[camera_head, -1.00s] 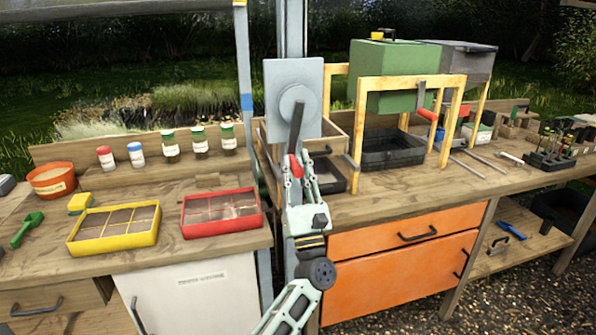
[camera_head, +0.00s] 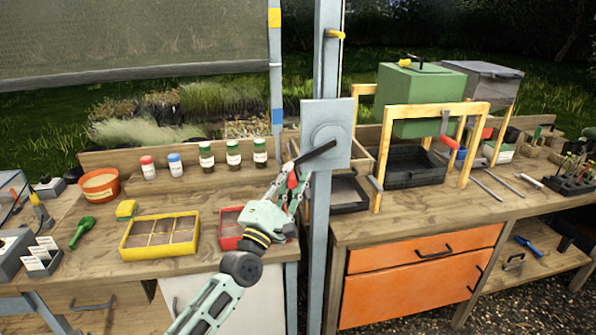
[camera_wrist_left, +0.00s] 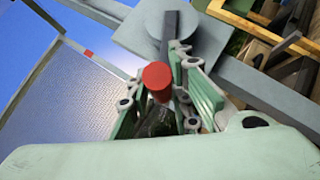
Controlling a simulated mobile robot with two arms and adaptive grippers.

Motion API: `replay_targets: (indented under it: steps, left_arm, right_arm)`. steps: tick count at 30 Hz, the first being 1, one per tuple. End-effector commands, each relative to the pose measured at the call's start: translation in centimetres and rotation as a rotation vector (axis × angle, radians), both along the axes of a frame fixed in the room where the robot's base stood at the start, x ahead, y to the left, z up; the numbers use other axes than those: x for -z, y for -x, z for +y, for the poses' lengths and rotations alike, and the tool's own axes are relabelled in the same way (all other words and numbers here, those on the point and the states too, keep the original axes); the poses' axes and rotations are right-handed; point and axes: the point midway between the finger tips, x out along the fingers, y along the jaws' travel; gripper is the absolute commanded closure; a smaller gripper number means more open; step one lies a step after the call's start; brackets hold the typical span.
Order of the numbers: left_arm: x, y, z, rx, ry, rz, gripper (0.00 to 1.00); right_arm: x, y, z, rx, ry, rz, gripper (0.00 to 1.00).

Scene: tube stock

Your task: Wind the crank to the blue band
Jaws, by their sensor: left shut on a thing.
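The crank has a dark arm (camera_head: 315,153) on a round hub, fixed to a grey plate (camera_head: 341,112) on the post. Its arm points left and slightly down. My left gripper (camera_head: 290,190) is shut on the red crank handle (camera_head: 292,179); the handle also shows between the fingers in the left wrist view (camera_wrist_left: 157,78). The blue band (camera_head: 277,116) is on the thin left post, with a yellow band (camera_head: 275,17) higher up. The blind (camera_head: 130,40) hangs at upper left. Its bottom bar (camera_head: 150,72) is about midway between the two bands. My right gripper is out of view.
Below the crank, the bench holds a yellow tray (camera_head: 160,251) and a red tray (camera_head: 229,243) partly hidden by my arm. Several jars (camera_head: 206,155) stand behind. A green box on a wooden frame (camera_head: 432,107) is right of the post.

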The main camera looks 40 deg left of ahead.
Motion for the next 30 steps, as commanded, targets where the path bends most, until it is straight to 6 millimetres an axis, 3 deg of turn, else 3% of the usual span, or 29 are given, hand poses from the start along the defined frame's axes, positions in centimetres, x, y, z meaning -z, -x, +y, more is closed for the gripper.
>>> replay_targets:
  steps: [1, 9, 29, 30]
  left_arm:
    - [-1.1, 0.2, 0.3, -0.005, -0.001, -0.01, 1.0]
    - [-2.8, 0.7, 0.7, -0.006, 0.002, -0.02, 1.0]
    - [-3.5, 0.8, 0.8, -0.008, 0.003, -0.024, 1.0]
    - [-3.5, 0.9, 0.8, -0.008, 0.003, -0.024, 0.8]
  right_arm:
    - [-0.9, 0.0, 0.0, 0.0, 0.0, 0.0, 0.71]
    - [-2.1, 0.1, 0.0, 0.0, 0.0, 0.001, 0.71]
    - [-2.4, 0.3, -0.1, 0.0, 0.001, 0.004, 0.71]
    - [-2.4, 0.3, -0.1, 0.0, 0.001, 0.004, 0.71]
